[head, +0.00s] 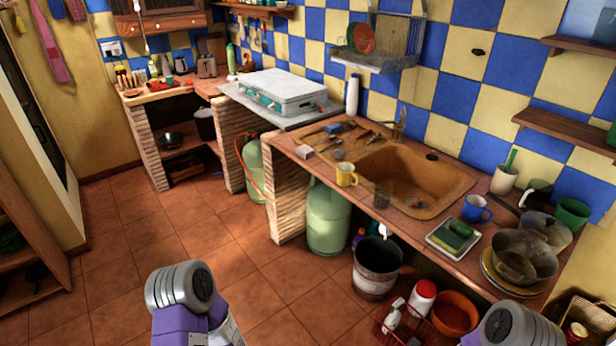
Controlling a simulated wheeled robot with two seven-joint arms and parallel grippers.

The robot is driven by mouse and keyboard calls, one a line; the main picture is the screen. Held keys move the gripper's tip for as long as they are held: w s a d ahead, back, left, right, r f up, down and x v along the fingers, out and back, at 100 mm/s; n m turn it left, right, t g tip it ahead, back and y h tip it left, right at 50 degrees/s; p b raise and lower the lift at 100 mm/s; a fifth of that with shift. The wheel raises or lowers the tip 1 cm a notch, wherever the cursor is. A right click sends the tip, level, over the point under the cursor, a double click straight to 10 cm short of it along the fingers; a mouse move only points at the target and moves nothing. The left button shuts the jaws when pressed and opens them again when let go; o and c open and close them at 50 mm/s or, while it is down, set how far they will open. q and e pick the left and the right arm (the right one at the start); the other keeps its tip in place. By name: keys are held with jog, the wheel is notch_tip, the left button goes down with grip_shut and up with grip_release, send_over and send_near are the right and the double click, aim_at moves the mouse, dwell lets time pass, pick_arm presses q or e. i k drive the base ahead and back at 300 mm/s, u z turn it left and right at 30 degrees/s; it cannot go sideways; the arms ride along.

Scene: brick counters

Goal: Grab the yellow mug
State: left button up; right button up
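The yellow mug (345,175) stands upright on the brick-based counter, at the left front of the brown sink, close to the counter's front edge. Its handle faces right and toward me. Nothing touches the mug except the counter. A clear, dark-looking glass (382,198) stands to its right. Only rounded grey and purple links of my two arms show at the bottom of the view, one left of centre and one at the right. Both of my grippers are out of view, so their state is hidden.
The sink (425,180) lies behind and right of the mug. A blue mug (475,208), a tray with sponges (452,238) and stacked pans (525,255) fill the right counter. A green gas cylinder (327,220) and a bucket (376,267) stand below. The tiled floor (215,235) is clear at left.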

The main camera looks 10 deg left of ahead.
aim_at(348, 177)
jog(key=u, duration=1.25)
jog(key=i, duration=3.25)
jog(key=z, duration=3.75)
